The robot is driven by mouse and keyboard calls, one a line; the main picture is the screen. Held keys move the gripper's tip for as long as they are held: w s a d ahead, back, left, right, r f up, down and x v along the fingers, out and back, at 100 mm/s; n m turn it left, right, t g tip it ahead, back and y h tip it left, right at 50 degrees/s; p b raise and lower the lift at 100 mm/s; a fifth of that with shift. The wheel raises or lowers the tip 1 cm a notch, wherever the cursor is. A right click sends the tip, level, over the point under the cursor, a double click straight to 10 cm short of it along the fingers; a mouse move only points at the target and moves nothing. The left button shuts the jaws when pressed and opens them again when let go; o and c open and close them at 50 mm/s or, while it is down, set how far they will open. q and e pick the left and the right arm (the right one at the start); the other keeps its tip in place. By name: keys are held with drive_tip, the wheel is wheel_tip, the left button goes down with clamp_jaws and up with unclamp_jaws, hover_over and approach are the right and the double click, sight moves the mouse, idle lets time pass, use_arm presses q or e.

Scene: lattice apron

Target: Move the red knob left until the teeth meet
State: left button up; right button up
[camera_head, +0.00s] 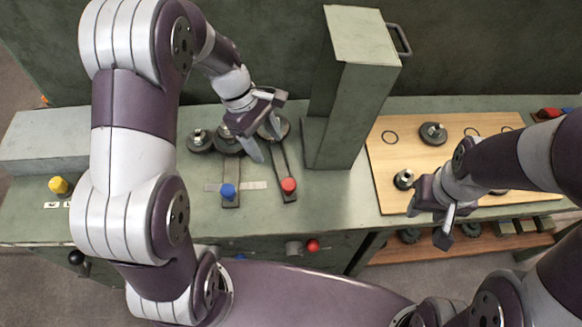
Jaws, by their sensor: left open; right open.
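The red knob (288,185) stands on the near end of a dark bar (281,160) that runs back toward a dark gear wheel (284,126). To its left, a blue knob (228,191) stands on a similar bar, with a light scale strip crossing beside it. Two more dark gear wheels (199,141) sit further left. My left gripper (266,143) is open above the right wheel and bar, behind the red knob and apart from it. It hides part of the wheels, so I cannot tell whether their teeth touch. My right gripper (428,225) is open at the wooden board's front edge.
A tall green post (345,110) rises right of the red knob. A wooden board (400,155) with gear wheels and ring marks lies beyond it. Another red knob (313,245) is on the bench front. A yellow knob (58,186) stands far left. The bench near the red knob is clear.

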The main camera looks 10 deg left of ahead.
sight(288, 183)
use_arm(q)
drive_tip(key=x, duration=0.8)
drive_tip(key=s+x, duration=0.1)
drive_tip(key=x, duration=0.3)
drive_tip(key=shift+d+f, duration=0.2)
drive_tip(key=shift+d, duration=0.3)
use_arm(e)
drive_tip(key=shift+s+d+f, duration=0.15)
drive_tip(key=shift+s+d, duration=0.05)
drive_tip(key=shift+d, duration=0.15)
use_arm(q)
drive_tip(key=shift+a, duration=0.1)
